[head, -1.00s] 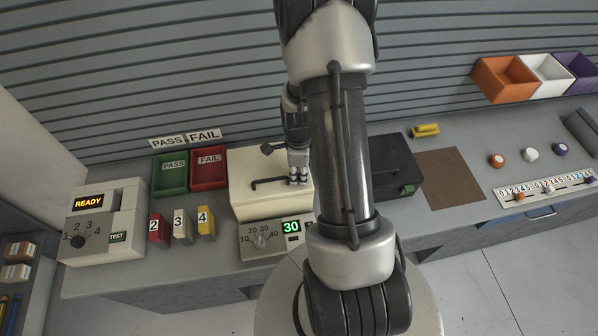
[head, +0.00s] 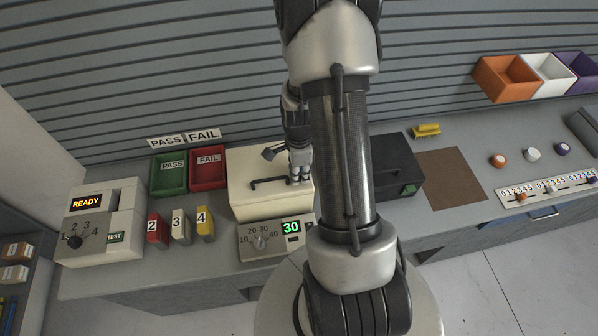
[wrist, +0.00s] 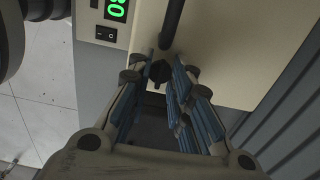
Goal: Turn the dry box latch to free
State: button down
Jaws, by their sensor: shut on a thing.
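The dry box (head: 262,207) is a cream box with a black bar handle (head: 262,183) on its lid. The handle also shows at the top of the wrist view (wrist: 172,22). My gripper (head: 299,177) is at the right end of the lid, pointing down. In the wrist view, my gripper (wrist: 164,70) has its blue-padded fingers shut on the small black latch (wrist: 158,73), beside the handle's end. The latch's lower part is hidden between the fingers, and my gripper covers it in the head view. Its angle is hard to read.
A dial panel with a green 30 display (head: 291,227) sits at the box's front. Green PASS (head: 170,182) and red FAIL (head: 208,181) trays stand left. A black case (head: 400,160) stands right, partly behind my arm. Numbered blocks (head: 180,226) stand at the front left.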

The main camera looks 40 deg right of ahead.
jog(key=c, duration=1.4)
grip_release()
notch_tip(320, 180, up, 12)
